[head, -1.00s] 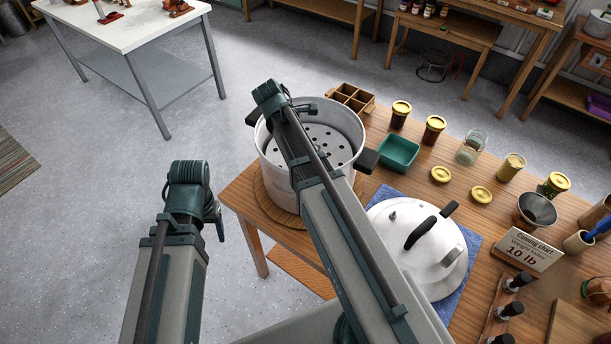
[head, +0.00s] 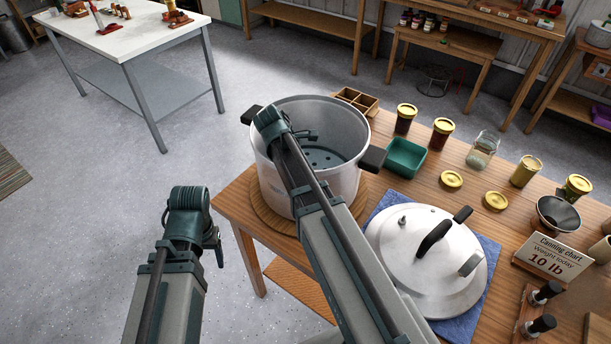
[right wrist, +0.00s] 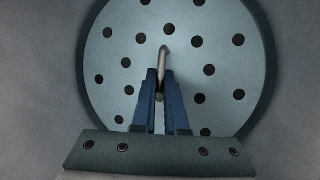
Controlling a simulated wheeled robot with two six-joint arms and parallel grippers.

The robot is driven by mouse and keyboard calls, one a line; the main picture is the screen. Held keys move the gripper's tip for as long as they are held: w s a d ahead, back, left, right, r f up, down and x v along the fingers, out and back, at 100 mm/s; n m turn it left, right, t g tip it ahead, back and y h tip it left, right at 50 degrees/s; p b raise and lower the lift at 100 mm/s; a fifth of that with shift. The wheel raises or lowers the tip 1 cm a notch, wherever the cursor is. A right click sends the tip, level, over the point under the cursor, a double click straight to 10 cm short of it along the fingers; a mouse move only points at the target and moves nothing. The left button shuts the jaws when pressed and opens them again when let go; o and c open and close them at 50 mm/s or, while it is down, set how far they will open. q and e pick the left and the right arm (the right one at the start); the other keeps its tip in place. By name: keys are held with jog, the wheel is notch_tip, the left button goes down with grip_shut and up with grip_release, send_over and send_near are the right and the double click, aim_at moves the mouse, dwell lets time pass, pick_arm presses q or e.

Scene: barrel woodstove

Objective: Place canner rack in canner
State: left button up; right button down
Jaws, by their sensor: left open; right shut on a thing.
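My right gripper (right wrist: 160,96) is shut on that handle. In the head view the right arm reaches over the near rim. My left gripper (head: 215,240) is open and empty, left of the table, over the floor.
The canner lid (head: 425,262) lies on a blue cloth (head: 489,275) right of the canner. A green tub (head: 406,158), a wooden divided box (head: 357,101) and several jars stand behind. The floor (head: 90,250) at left is clear.

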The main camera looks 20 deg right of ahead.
pick_arm(q)
jog(key=shift+f, duration=0.2)
pick_arm(e)
jog(key=shift+f, duration=0.2)
jog(key=shift+f, duration=0.2)
pick_arm(q)
jog(key=shift+f, duration=0.15)
pick_arm(e)
jog(key=c, duration=0.9)
grip_release()
jog(key=shift+c, duration=0.2)
jog(key=shift+r, duration=0.2)
jog(key=shift+a+r+p, duration=0.15)
jog(key=shift+r+p, duration=0.35)
jog(key=shift+p, duration=0.1)
pick_arm(q)
notch_tip(320, 180, up, 11)
jog(key=p, duration=1)
pick_arm(e)
jog(key=v, duration=1.1)
